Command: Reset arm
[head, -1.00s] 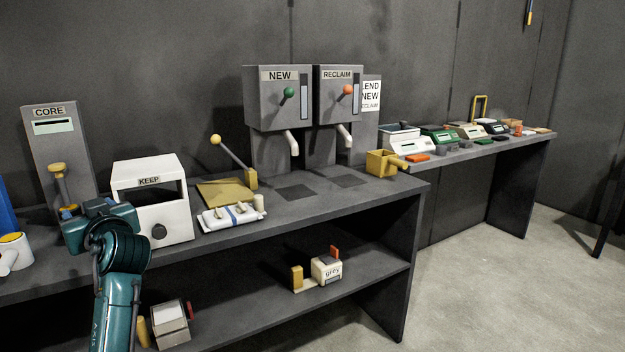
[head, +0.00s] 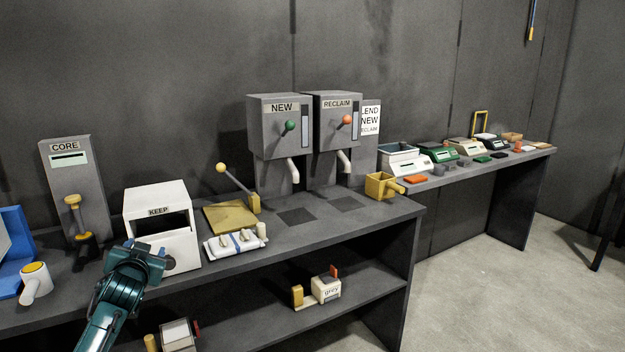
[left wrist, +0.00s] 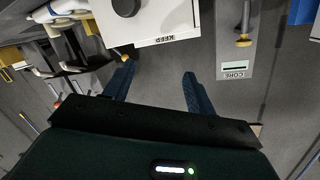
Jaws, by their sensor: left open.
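My left gripper (head: 137,250) is low over the bench, in front of the gap between the grey CORE unit (head: 72,185) and the white KEEP box (head: 161,224). In the left wrist view its two fingers (left wrist: 157,88) are apart with nothing between them. There the KEEP box (left wrist: 150,20) and the CORE unit (left wrist: 236,62) appear upside down beyond the fingertips. In the head view the gripper overlaps the lower left edge of the KEEP box; I cannot tell if they touch. My right gripper is in no view.
A white mug-like container (head: 36,283) and a blue stand (head: 18,240) are at the left. A yellow lever press (head: 231,216) and a white tray (head: 235,246) lie right of the KEEP box. NEW (head: 281,130) and RECLAIM (head: 338,125) dispensers stand behind. Bench top before them is partly clear.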

